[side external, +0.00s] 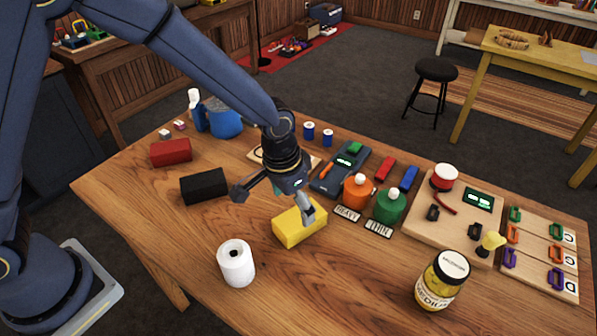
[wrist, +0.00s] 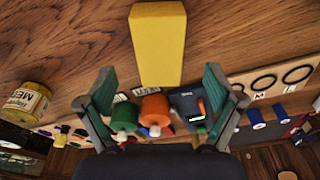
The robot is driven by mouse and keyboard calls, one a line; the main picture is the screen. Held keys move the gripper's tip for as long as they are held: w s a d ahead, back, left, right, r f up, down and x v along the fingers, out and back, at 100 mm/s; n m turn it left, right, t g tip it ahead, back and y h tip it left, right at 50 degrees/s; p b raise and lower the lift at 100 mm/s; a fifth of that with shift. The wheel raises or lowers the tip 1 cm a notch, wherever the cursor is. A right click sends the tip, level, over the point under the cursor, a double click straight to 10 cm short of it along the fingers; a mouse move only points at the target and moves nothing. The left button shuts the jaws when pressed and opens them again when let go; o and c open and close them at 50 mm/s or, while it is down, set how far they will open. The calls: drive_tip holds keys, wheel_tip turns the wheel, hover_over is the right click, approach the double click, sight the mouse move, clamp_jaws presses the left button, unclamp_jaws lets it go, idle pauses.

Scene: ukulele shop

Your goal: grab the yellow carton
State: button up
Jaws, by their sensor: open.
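The yellow carton (side external: 299,224) is a plain rectangular block lying on the wooden table near its middle. In the wrist view the yellow carton (wrist: 158,45) stretches from the top edge down to just beyond and between the fingertips. My gripper (side external: 273,204) is at the carton's far side in the side view, with one finger overlapping the carton in the picture. In the wrist view my gripper (wrist: 160,82) has its two fingers wide apart, with nothing held between them. I cannot tell whether a finger touches the carton.
A white roll (side external: 236,263) stands in front of the carton, and a black block (side external: 204,186) lies to its left. Orange (side external: 357,190) and green (side external: 390,205) bottles stand close on the right. A yellow jar (side external: 443,281) stands at the front right. Bare table lies between carton and jar.

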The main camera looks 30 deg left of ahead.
sight(300, 222)
drive_tip(key=f, duration=0.2)
drive_tip(key=w+f, duration=0.1)
drive_tip(key=f, duration=0.2)
drive_tip(key=shift+w+d+f, duration=0.25)
drive_tip(key=shift+d+f, duration=0.1)
drive_tip(key=c, duration=1.3)
drive_tip(key=shift+r, duration=0.15)
